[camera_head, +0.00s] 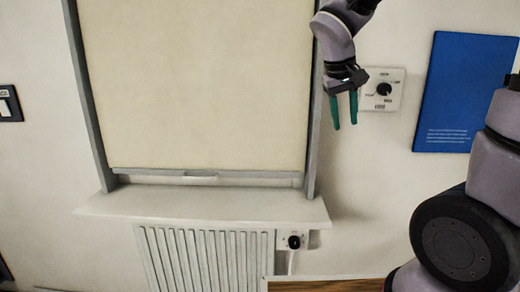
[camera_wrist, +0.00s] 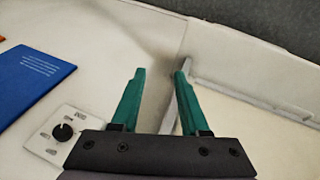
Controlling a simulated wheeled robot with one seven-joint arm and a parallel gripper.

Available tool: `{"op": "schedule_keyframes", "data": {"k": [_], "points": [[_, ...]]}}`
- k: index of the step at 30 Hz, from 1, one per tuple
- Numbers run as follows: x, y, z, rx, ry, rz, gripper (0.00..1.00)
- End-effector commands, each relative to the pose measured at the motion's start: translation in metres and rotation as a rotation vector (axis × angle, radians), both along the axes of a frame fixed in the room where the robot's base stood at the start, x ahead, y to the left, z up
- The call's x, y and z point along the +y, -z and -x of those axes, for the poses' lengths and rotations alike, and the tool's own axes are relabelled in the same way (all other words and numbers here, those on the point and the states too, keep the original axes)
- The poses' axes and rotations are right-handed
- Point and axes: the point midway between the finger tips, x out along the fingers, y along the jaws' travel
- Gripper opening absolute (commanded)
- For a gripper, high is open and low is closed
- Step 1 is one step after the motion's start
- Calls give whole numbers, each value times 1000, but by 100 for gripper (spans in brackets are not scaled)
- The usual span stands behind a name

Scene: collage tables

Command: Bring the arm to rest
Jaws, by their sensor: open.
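My gripper (camera_head: 344,108) hangs at the upper right in the head view, in front of the wall beside the window frame. Its two green fingers point down and stand apart with nothing between them. In the wrist view my gripper (camera_wrist: 157,88) also shows open and empty, with the wall and the frame's edge behind it. My arm comes in from the right of the head view, partly outside the picture.
A window with a drawn blind (camera_head: 200,80) has a sill (camera_head: 205,205) above a radiator (camera_head: 205,258). A wall dial (camera_head: 383,89) and a blue panel (camera_head: 462,90) are right of the gripper. A wooden edge (camera_head: 330,285) shows at the bottom.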

Motion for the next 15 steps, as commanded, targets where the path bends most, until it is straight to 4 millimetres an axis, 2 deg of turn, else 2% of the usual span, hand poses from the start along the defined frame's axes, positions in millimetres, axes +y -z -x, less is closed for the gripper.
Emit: {"op": "schedule_keyframes", "data": {"k": [1,6,9,15], "points": [[-13,-11,16,-23,52,-78,45],[-31,-36,62,-116,182,-325,45],[-34,-49,83,-190,239,-446,45],[-34,-66,107,-313,301,-597,45]]}}
